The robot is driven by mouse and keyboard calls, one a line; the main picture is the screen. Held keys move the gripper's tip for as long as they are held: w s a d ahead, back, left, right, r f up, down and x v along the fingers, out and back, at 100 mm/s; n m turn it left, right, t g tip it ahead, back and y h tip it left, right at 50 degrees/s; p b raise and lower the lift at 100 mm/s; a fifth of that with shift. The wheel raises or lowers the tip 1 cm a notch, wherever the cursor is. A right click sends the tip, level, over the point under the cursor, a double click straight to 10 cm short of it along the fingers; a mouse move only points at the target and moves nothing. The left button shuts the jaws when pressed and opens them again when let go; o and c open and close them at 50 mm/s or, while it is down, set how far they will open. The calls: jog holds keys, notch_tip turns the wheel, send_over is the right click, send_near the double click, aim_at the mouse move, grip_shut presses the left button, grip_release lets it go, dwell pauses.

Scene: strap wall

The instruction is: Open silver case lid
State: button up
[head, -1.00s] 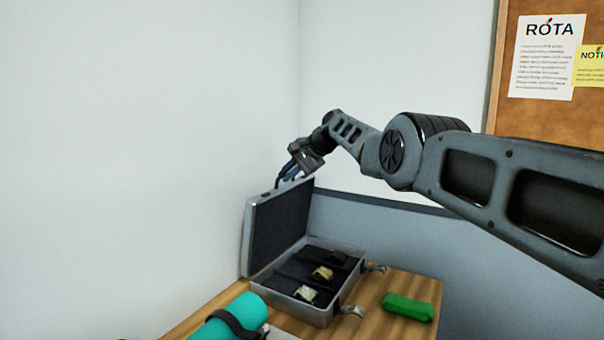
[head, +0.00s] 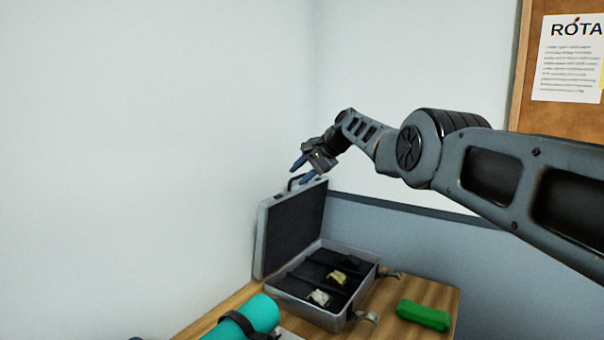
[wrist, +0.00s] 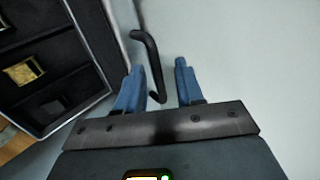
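The silver case (head: 341,322) sits on the wooden table with its lid (head: 291,230) standing up near the wall, so the dark-lined inside shows. In the wrist view the lid's silver edge (wrist: 112,45) runs down the left side. The lid's dark handle (head: 293,182) is at the top edge; in the wrist view the handle (wrist: 150,60) lies between my blue fingers, nearer the left one. My gripper (head: 302,171) is at the lid's top edge, fingers apart. The wrist view also shows the gripper (wrist: 158,78) open, with nothing clamped.
A teal roll with a black strap (head: 246,318) lies in front of the case. A green item (head: 423,315) is right of it. Dark compartments in the case hold pale and yellowish strap-like items (head: 337,277). White walls stand close behind and left; a cork board is far right.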

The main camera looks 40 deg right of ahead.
jog(key=v, duration=0.7)
jog(key=shift+s+r+b, duration=0.25)
jog(key=shift+r+b, duration=0.05)
jog(key=shift+b, duration=0.1)
dwell(0.3)
jog(key=shift+d, duration=0.1)
dwell(0.3)
